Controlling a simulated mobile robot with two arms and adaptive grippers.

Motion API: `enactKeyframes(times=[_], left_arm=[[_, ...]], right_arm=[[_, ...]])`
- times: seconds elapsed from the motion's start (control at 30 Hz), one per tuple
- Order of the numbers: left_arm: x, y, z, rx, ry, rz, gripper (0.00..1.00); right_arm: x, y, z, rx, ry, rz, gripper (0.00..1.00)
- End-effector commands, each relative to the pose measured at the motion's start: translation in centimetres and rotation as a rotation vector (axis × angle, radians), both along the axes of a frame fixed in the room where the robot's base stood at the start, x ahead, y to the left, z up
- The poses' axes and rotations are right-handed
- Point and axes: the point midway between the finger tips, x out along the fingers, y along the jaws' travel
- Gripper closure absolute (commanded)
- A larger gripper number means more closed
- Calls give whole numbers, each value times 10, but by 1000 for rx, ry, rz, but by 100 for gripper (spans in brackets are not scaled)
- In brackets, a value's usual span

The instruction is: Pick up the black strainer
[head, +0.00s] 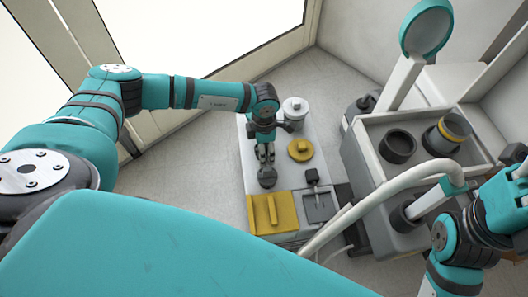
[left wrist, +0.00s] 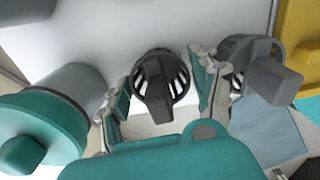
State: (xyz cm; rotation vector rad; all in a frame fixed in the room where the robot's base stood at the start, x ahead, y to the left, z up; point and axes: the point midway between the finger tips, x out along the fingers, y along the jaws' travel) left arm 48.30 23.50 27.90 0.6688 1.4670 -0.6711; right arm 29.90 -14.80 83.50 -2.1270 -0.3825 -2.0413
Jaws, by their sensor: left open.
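The left gripper (left wrist: 163,95) is open, with one finger on each side of the strainer in that view. I see a gap on both sides and no clear contact. My right arm is at the right edge of the head view, and its gripper is not clearly visible.
A teal-capped cylinder (left wrist: 40,125) and a grey knobbed piece (left wrist: 262,70) flank the left gripper.

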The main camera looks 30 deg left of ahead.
Motion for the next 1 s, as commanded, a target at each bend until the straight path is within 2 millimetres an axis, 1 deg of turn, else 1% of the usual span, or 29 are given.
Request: enactKeyframes(times=[0.03,0.07,0.3,0.33,0.57,1.0], left_arm=[[0,0,-7,0,0,0,36],[0,0,-8,-1,-1,0,36],[0,0,-8,-2,-1,0,36],[0,-1,-8,-2,-1,0,38],[0,-1,-8,-1,0,0,68],[0,-1,-6,-1,0,0,70]], right_arm=[[-1,0,-1,-1,-11,0,76],[-1,0,1,-1,-14,-1,76],[-1,1,3,-2,-15,-1,76],[-1,1,3,-2,-15,-1,76],[-1,1,3,-2,-15,-1,76],[-1,1,4,-1,-16,0,76]])
